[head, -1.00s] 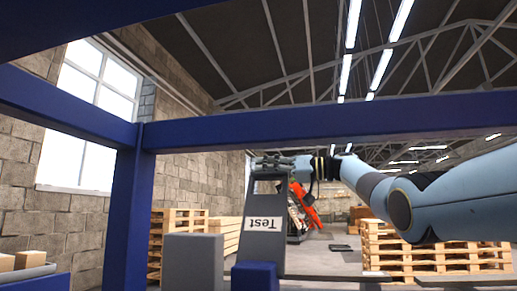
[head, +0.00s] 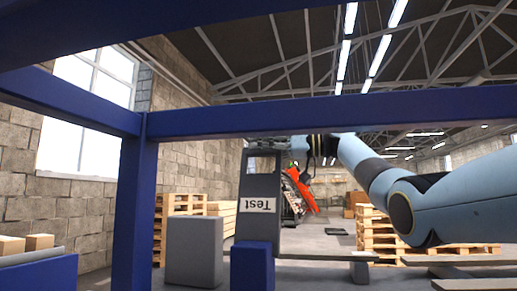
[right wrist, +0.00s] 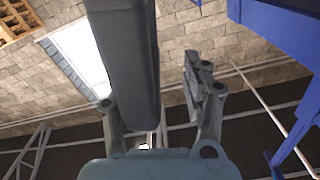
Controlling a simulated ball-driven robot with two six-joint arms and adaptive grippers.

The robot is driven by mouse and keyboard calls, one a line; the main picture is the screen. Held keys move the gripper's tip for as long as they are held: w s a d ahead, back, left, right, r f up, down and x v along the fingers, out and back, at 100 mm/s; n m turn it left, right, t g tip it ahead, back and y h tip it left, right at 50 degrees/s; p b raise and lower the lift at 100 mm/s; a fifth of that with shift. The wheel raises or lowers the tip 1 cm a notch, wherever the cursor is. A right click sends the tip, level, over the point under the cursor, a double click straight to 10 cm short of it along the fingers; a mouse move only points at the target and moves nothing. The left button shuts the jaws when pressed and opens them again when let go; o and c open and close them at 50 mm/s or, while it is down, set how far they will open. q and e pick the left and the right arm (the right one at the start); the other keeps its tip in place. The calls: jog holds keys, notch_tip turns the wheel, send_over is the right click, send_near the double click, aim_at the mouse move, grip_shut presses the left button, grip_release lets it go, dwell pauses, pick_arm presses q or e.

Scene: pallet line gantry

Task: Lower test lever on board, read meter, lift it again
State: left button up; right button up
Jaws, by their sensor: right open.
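In the right wrist view my right gripper (right wrist: 152,88) is open. A dark grey bar (right wrist: 124,55) runs past its left finger, hiding that fingertip; the right finger stands apart from it. My left gripper is not in view.
A blue beam (head: 330,114) and post (head: 133,215) frame the near side. An orange-red object (head: 302,189) is behind. Wooden pallets (head: 375,235) are stacked beyond.

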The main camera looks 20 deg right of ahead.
jog(key=v, duration=1.1)
jog(key=shift+s+d, duration=0.2)
dwell(0.4)
dwell(0.4)
